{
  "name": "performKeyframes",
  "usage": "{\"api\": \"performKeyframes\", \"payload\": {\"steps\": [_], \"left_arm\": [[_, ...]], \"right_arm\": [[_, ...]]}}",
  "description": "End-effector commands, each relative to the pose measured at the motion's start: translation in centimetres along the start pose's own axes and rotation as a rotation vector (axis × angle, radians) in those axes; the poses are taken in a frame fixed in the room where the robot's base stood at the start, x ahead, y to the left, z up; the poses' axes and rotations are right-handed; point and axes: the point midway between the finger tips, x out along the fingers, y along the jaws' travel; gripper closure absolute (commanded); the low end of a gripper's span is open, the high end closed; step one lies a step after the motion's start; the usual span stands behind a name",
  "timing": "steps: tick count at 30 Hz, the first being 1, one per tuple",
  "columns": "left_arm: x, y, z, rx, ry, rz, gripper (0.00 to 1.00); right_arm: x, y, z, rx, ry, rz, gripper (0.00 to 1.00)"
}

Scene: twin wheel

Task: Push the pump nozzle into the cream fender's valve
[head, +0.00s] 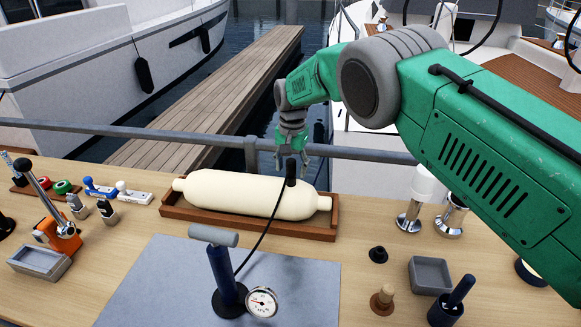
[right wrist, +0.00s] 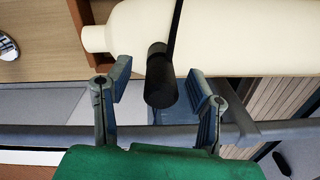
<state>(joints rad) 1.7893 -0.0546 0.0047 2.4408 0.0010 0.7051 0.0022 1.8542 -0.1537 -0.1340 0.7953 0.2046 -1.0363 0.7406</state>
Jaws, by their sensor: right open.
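The cream fender (head: 235,193) lies lengthwise in a wooden tray (head: 250,226). The black pump nozzle (head: 291,172) shows at the fender's back right part, with a thin black hose (head: 262,236) running to the blue pump (head: 226,275). My right gripper (head: 291,160) is open, pointing down around the nozzle's upper part. In the right wrist view, the nozzle (right wrist: 160,78) sits between the two spread fingers (right wrist: 161,88), with visible gaps on both sides, and overlaps the fender's edge (right wrist: 255,40). The valve is hidden; I cannot tell whether the nozzle touches it. My left gripper is out of view.
The pump has a gauge (head: 262,302) and stands on a grey mat (head: 165,285). An orange tool (head: 62,236) is at left; a grey box (head: 430,275) and metal-based stands (head: 409,217) are at right. A grey rail (head: 200,136) runs behind the table.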

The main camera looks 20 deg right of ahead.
Motion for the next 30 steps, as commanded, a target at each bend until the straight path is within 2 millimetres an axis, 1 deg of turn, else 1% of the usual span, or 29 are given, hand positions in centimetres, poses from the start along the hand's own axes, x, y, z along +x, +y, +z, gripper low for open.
{"api": "performKeyframes", "payload": {"steps": [2,5,8,15,19,24,30], "left_arm": [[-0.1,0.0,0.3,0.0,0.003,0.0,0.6],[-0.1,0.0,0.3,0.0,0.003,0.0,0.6],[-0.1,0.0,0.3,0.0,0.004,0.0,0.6],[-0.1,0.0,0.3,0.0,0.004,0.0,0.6],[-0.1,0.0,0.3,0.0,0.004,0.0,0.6],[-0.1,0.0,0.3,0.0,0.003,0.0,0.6],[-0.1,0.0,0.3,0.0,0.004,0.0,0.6]], "right_arm": [[-0.2,0.0,0.0,0.0,0.0,0.0,0.52],[-1.1,0.0,0.0,0.0,0.001,-0.001,0.52],[-2.9,-0.1,-0.1,0.0,0.003,-0.002,0.52],[-8.0,-0.1,-0.1,0.0,0.003,-0.001,0.52],[-10.1,-0.2,-0.2,0.0,0.002,0.0,0.52],[-11.6,-0.2,-0.1,0.0,0.0,0.001,0.52],[-11.9,-0.2,-0.1,0.0,-0.001,0.001,0.52]]}}
